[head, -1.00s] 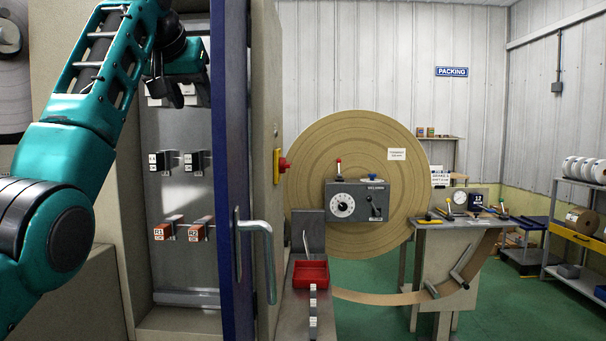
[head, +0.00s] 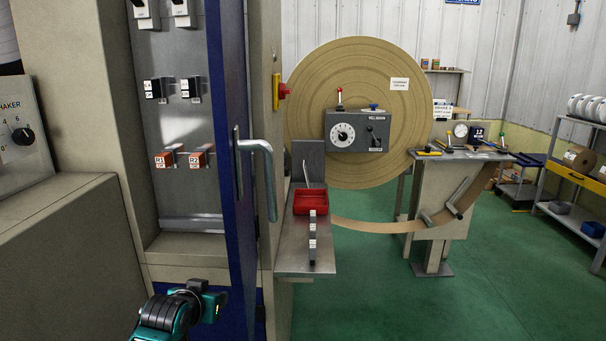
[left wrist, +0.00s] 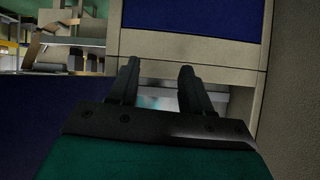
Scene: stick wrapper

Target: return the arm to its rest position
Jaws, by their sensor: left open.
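My left arm shows at the bottom left of the head view, folded low in front of the open cabinet. Its left gripper (head: 208,300) is below the cabinet's lower ledge, and its fingers are hard to make out there. In the left wrist view the two dark fingers of the left gripper (left wrist: 158,78) stand apart with nothing between them. Beyond them is a beige cabinet frame with a blue panel (left wrist: 190,18). My right gripper is in neither view.
The open blue cabinet door (head: 232,150) with its metal handle (head: 268,185) stands right of the arm. A beige housing (head: 60,240) is at left. A steel shelf (head: 300,262) holds a red tray (head: 311,200).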

